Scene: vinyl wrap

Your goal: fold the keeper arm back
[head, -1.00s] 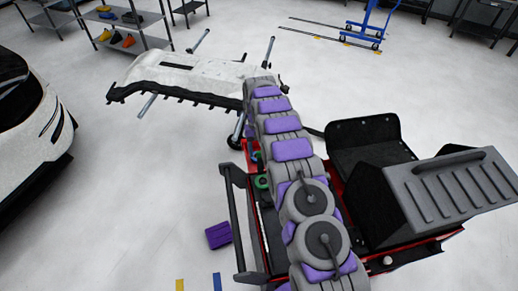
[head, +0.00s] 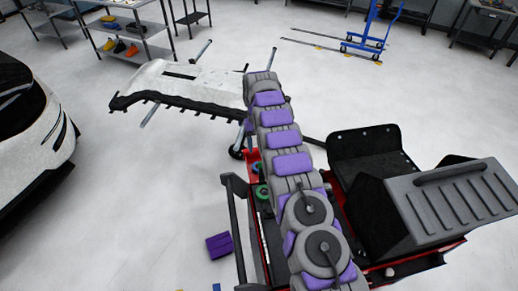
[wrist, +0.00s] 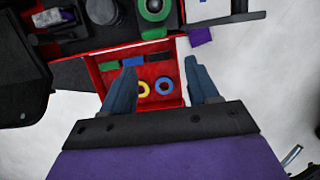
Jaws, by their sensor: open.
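I cannot clearly make out the keeper arm in either view. In the head view a white bumper cover (head: 190,78) with a dark lower edge rests on a stand with slanted silver posts (head: 202,50). My arm reaches toward the right end of the cover, and its far end hides part of the stand; my gripper is hidden in that view. In the wrist view my gripper (wrist: 162,90) is open, with two blue-grey fingers apart and nothing between them. Beyond the fingers is a red drawer or tray (wrist: 172,98).
The red tray holds a yellow ring (wrist: 143,89), a blue ring (wrist: 163,85) and small coloured blocks. A grey ribbed case (head: 455,200) sits at right. A white car (head: 30,125) stands at left. A purple block (head: 219,245) lies on the floor.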

